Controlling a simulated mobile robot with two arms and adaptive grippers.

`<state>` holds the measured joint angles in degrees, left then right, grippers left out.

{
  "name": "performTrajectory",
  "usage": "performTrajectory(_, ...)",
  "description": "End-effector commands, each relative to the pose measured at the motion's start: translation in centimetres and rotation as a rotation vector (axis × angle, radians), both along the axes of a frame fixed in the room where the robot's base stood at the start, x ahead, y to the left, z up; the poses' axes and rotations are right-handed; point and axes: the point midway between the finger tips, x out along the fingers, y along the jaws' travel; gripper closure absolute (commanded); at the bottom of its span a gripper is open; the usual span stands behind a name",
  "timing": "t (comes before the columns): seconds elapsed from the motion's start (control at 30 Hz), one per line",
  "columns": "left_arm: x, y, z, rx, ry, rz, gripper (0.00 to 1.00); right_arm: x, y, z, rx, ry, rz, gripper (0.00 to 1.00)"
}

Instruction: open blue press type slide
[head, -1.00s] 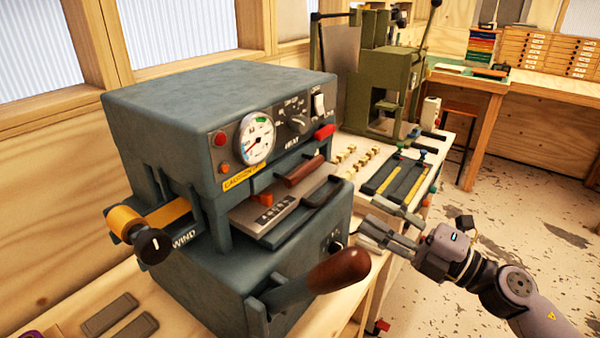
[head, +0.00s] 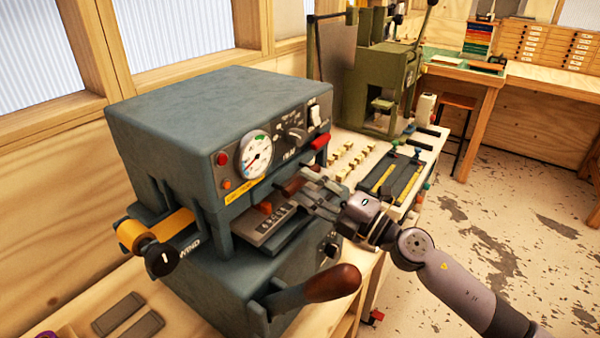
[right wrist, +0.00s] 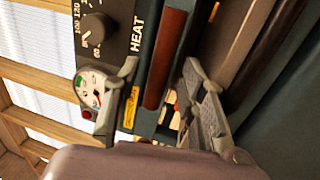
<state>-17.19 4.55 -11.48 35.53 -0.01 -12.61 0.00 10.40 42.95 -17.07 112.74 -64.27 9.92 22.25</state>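The blue-grey press (head: 220,95) stands on the bench, with a dial gauge and a HEAT label on its front. The type slide (head: 268,226), a pale metal tray with raised type and an orange block, shows in its opening. A brown bar handle (head: 296,182) lies above the slide. Contact is unclear. My left gripper is out of view.
A large lever with a brown knob (head: 333,284) sticks out low at the press's front. A foil roll (head: 155,230) is at its left side. A green press (head: 375,80) and small type pieces (head: 350,157) are on the bench behind. Open floor lies right.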

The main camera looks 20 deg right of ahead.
Motion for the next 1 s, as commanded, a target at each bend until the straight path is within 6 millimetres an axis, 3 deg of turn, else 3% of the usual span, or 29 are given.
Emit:
performTrajectory(0.2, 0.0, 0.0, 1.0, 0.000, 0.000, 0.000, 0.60, 1.7, 1.3, 0.5, 0.001, -0.001, -0.001, 0.62)
performTrajectory(0.57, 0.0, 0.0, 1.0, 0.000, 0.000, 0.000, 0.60, 2.0, 1.5, 0.4, 0.000, 0.000, -0.001, 0.63)
performTrajectory(1.0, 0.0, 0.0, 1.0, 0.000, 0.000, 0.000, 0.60, 2.0, 1.5, 0.4, 0.000, 0.000, -0.001, 0.92)
